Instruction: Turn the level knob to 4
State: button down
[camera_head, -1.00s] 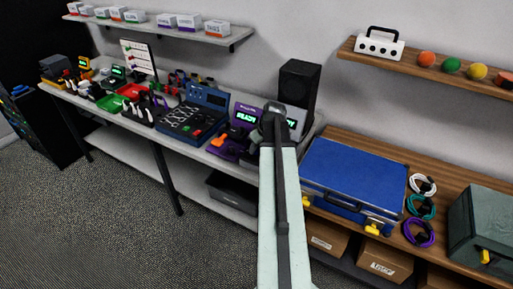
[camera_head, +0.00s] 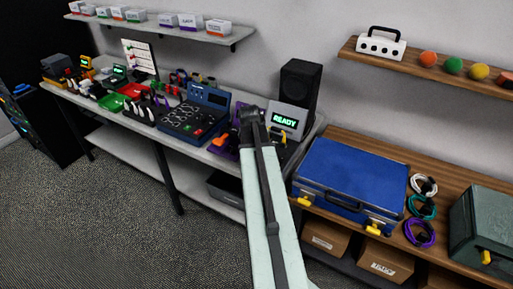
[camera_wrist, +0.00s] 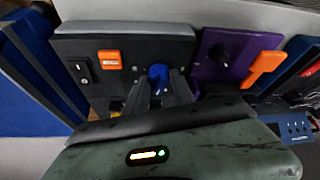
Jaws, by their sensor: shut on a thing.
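A grey and black device (camera_head: 286,119) with a lit green READY display stands on the long bench, just right of my arm's end in the head view. In the wrist view its panel (camera_wrist: 130,53) shows a round blue knob (camera_wrist: 159,72), an orange switch (camera_wrist: 110,60) and a small black switch. My gripper (camera_wrist: 160,84) is shut on the blue knob, with a finger on either side. The knob's scale and pointer cannot be read. In the head view, my arm hides the gripper's fingers and the knob.
A purple device (camera_wrist: 228,58) with a black knob and an orange lever sits beside the grey one. A blue mixer-like box (camera_head: 196,112) is farther left. A black speaker (camera_head: 300,82) stands behind. A blue case (camera_head: 349,180) and coiled cables lie on the wooden bench at right.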

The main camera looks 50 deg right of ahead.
jog(key=m+g, duration=0.1)
jog(key=m, duration=0.3)
jog(key=shift+w+a+g, duration=0.1)
jog(key=shift+w+g, duration=0.1)
jog(key=shift+g, duration=0.2)
jog(key=shift+m+g, duration=0.6)
jog(key=shift+m, duration=1.3)
jog(key=c, duration=1.1)
grip_release()
jog(key=p+v, duration=0.7)
jog(key=v, duration=0.1)
jog(key=shift+w+a+f, duration=0.1)
